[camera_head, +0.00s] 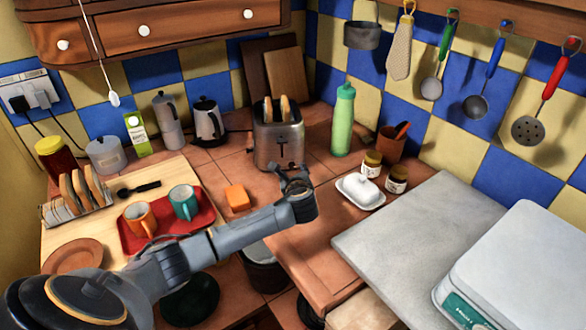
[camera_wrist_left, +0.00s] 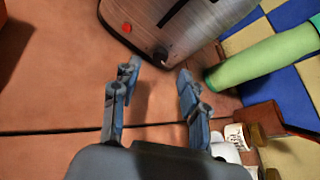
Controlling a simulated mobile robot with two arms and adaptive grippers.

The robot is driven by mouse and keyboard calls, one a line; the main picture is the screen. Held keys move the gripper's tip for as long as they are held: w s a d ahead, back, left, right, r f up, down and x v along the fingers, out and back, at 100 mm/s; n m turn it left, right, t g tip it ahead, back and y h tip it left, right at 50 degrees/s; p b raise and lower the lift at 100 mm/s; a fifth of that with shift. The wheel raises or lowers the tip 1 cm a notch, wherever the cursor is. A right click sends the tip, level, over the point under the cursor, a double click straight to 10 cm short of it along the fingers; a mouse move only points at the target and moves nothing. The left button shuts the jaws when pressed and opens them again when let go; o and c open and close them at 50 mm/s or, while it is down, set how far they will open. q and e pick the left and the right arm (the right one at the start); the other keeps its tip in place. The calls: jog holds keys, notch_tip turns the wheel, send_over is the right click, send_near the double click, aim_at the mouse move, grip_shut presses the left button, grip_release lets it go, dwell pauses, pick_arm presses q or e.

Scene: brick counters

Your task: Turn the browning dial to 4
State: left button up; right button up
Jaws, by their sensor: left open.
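The metal toaster (camera_head: 279,148) stands on the tiled counter with two slices of bread (camera_head: 276,107) in its top slots. In the left wrist view the toaster's front (camera_wrist_left: 185,30) shows a dark lever slot, a red button (camera_wrist_left: 127,28) and a small dark dial (camera_wrist_left: 162,54) near the lower edge. No numbers on the dial can be read. My left gripper (camera_head: 295,176) is in front of the toaster. In the wrist view its open, empty fingers (camera_wrist_left: 158,74) point at the dial, apart from it. My right gripper is not in view.
A green bottle (camera_head: 343,122) stands right of the toaster. A butter dish (camera_head: 360,191) and two jars (camera_head: 396,180) are further right. An orange block (camera_head: 237,197) and a red tray (camera_head: 135,240) with two mugs lie left, near my left arm.

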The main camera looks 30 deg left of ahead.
aim_at(292, 166)
pick_arm(q)
jog(key=x, duration=0.3)
jog(key=shift+w+a, duration=0.2)
jog(key=shift+w+a+f, duration=0.25)
jog(key=shift+w, duration=0.1)
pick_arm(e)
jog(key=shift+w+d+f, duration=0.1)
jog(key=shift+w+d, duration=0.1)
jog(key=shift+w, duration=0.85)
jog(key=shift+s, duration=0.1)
pick_arm(q)
jog(key=shift+c, duration=1.1)
grip_shut()
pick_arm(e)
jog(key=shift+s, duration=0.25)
